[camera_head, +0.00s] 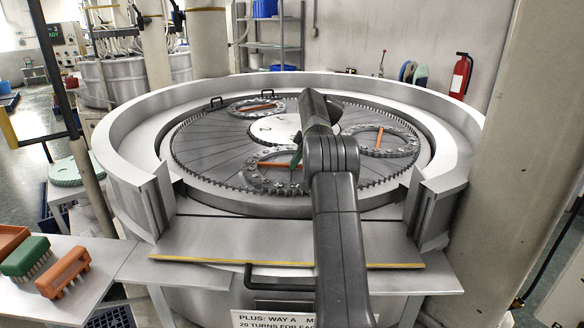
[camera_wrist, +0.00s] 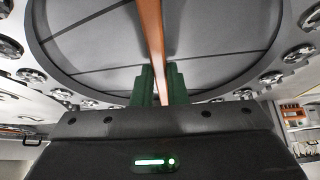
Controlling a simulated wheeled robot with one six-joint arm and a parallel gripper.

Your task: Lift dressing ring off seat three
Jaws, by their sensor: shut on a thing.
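Three toothed dressing rings with orange crossbars lie on the round grooved plate (camera_head: 205,150). One ring is at the front (camera_head: 258,178), one at the back (camera_head: 240,108), one at the right (camera_head: 405,150). My gripper (camera_head: 297,161) is at the front ring, its green fingertips at that ring's orange bar (camera_head: 273,165). In the wrist view the green fingers (camera_wrist: 157,86) are shut on the orange bar (camera_wrist: 149,30), with the ring's dark rim curving around. I cannot tell whether the ring touches the plate. My arm hides part of the front ring's right side. No seat number three is readable.
A high grey wall (camera_head: 130,165) rings the plate, open at the front above a yellow-edged apron (camera_head: 250,240). A side shelf (camera_head: 70,290) at lower left holds a green brush (camera_head: 26,258) and an orange brush (camera_head: 64,272). A thick column (camera_head: 510,150) stands at the right.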

